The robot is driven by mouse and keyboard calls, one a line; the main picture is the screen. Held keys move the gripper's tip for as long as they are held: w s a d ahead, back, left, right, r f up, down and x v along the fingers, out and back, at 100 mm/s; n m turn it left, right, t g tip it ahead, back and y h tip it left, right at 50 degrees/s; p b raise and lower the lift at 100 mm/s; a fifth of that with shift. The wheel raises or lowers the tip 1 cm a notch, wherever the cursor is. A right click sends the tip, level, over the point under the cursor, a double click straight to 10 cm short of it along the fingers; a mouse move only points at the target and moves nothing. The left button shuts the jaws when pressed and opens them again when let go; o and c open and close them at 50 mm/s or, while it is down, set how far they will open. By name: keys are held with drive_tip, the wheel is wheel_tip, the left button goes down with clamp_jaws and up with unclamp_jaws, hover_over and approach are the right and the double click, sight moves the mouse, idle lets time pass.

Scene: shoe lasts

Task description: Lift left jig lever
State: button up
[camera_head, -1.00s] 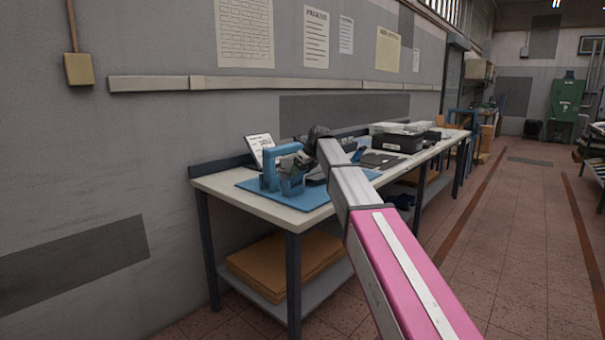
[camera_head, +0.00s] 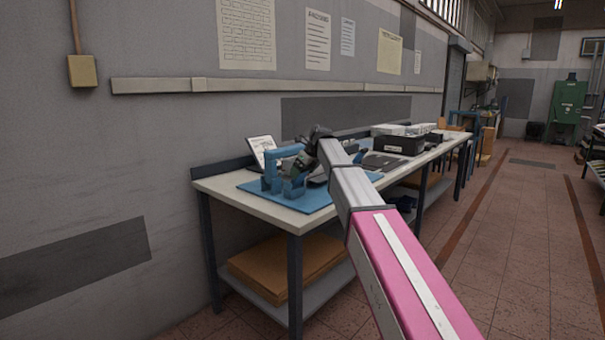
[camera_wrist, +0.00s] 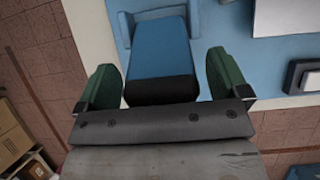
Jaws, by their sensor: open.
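A blue jig (camera_head: 270,172) stands on a blue mat (camera_head: 318,200) near the bench's left end. In the wrist view a broad blue lever (camera_wrist: 160,50) with a black end (camera_wrist: 160,90) points towards my gripper. My gripper (camera_wrist: 163,80) is open, with one green finger on each side of the lever's black end. Small gaps show between the fingers and the lever, so it is not clamped. In the head view my gripper (camera_head: 300,164) is small and dark at the jig, and my arm hides part of the mat. I cannot make out a second lever.
The pale bench top (camera_head: 235,198) has a free strip along its front edge. A leaning paper sheet (camera_head: 262,149) stands behind the jig. A black box (camera_head: 398,145) stands farther along the bench.

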drive_tip(key=v, duration=1)
drive_tip(key=shift+s+d, duration=0.1)
drive_tip(key=shift+d, duration=0.05)
